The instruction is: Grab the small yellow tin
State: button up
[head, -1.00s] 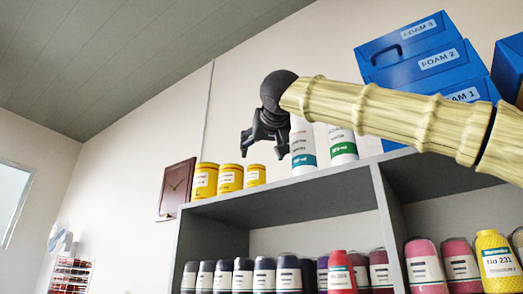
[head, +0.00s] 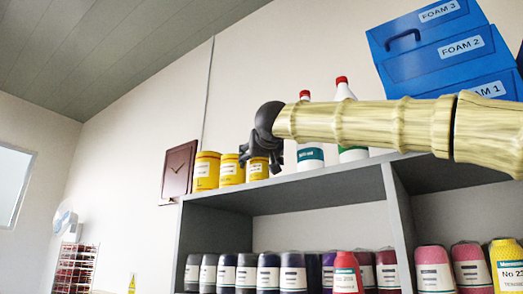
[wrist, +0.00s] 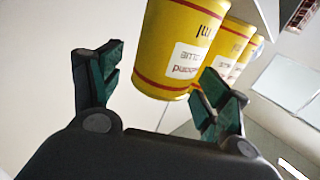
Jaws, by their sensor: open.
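Three yellow tins stand in a row on top of the grey shelf unit, getting smaller to the right in the head view. The small yellow tin (head: 256,171) is the rightmost, partly hidden by my gripper (head: 261,160). The middle tin (head: 230,170) and the left tin (head: 206,170) stand beside it. In the wrist view the nearest tin (wrist: 180,45), seemingly the small one, shows large and upside down, ahead of my open gripper (wrist: 160,78). No hold on it shows; I cannot tell whether the fingers flank it.
Two white bottles with red caps (head: 344,95) stand just right of my gripper, partly behind my arm. Blue foam boxes (head: 450,55) are farther right. Cones of thread fill the shelf (head: 290,203) below.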

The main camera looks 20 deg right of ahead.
jog(key=shift+w+d+f, duration=0.1)
jog(key=shift+w, duration=0.4)
jog(key=shift+s, duration=0.15)
jog(key=c, duration=1.3)
jog(key=shift+s+a+f+b, duration=0.1)
jog(key=shift+s+a+b, duration=0.1)
jog(key=shift+a+b, duration=0.15)
jog(key=shift+s+a+b, duration=0.4)
jog(key=shift+s+a, duration=0.2)
jog(key=shift+a, duration=0.1)
jog(key=o, duration=1.3)
